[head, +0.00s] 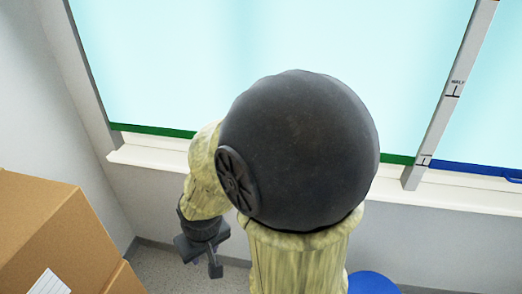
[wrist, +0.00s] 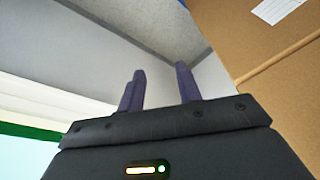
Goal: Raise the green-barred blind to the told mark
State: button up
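The green-barred blind (head: 170,60) hangs pale blue across the window, its green bar (head: 150,130) low, just above the white sill. My arm hides the middle of the bar. The post (head: 440,120) to its right bears a mark that seems to read HALF (head: 456,88) and a lower mark (head: 424,160) too small to read; the bar's right end is level with the lower one. My gripper (head: 208,262) is below the sill, left of my arm, apart from the bar. In the wrist view its fingers (wrist: 161,85) are spread and empty; the green bar (wrist: 28,131) shows at lower left.
A second blind with a blue bar (head: 475,169) hangs right of the post. Cardboard boxes (head: 50,235) stand at the left, near my gripper, and one shows in the wrist view (wrist: 275,60). A round blue object (head: 373,283) is at the bottom right. The sill (head: 455,193) juts out slightly.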

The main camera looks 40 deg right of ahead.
jog(key=shift+s, duration=0.1)
jog(key=w+d+f+n+g+h, duration=0.25)
jog(key=w+d+n+h, duration=0.2)
jog(key=d+n, duration=0.5)
jog(key=w+d+f+n+g+h, duration=0.1)
jog(key=w+d+f+n+h, duration=0.45)
jog(key=n, duration=0.65)
jog(key=w+d+r+n+t+h, duration=0.2)
jog(key=w+d+n, duration=0.2)
jog(key=w+n, duration=0.3)
jog(key=w+d+r+n+t+h+p, duration=0.1)
jog(key=w+d+r+n+t+h, duration=0.1)
jog(key=w+n, duration=0.5)
jog(key=d+n+t+h, duration=0.1)
jog(key=d+n, duration=0.1)
jog(key=n, duration=0.3)
jog(key=shift+w+d+r, duration=0.15)
jog(key=shift+d+r, duration=0.05)
jog(key=shift+d, duration=0.2)
jog(key=shift+t, duration=0.25)
jog(key=p+x, duration=0.3)
jog(key=x, duration=1.4)
jog(key=shift+w+d+r, duration=0.1)
jog(key=shift+d, duration=0.1)
